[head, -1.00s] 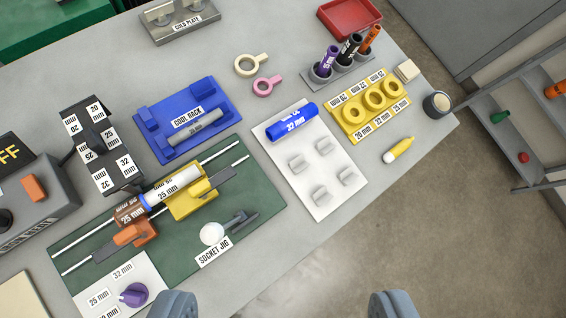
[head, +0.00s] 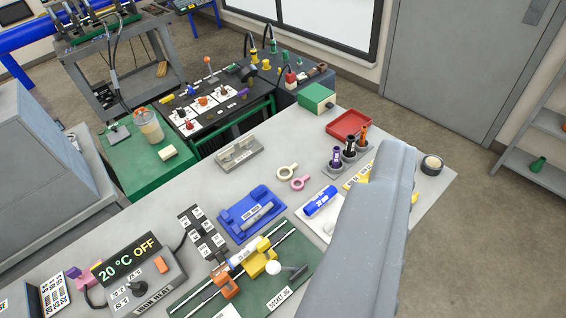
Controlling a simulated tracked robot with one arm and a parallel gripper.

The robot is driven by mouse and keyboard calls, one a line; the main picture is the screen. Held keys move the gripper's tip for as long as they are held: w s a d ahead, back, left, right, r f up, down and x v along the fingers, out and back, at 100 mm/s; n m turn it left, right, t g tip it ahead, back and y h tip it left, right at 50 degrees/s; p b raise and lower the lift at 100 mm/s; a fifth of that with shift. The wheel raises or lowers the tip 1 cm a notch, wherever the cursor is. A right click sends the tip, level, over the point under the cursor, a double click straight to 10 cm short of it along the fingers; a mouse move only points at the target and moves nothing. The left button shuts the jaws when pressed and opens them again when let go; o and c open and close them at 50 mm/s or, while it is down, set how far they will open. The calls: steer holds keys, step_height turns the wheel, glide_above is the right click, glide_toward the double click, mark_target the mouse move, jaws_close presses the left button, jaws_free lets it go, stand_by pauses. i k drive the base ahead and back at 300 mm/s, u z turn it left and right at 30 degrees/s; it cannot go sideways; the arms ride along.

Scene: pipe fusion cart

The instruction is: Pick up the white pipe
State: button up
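The white pipe (head: 244,252) lies along the socket jig (head: 296,267) on the bench. It sits at the yellow clamp (head: 263,260), with the orange clamp (head: 227,286) at its lower left. A large grey part of my gripper or arm (head: 365,235) fills the lower right of the view and covers part of the bench. It appears to the right of the pipe, apart from it in the picture. I cannot make out two fingertips, so its opening is not shown.
The blue cool rack (head: 238,207) with a grey pipe (head: 258,215) lies behind the jig. A blue pipe (head: 320,200) is on the white board. The iron heat box (head: 140,278) stands left. A cold plate (head: 240,154) and red tray (head: 348,124) are at the back.

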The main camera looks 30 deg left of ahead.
mark_target(249, 249)
steer(key=u, duration=0.9)
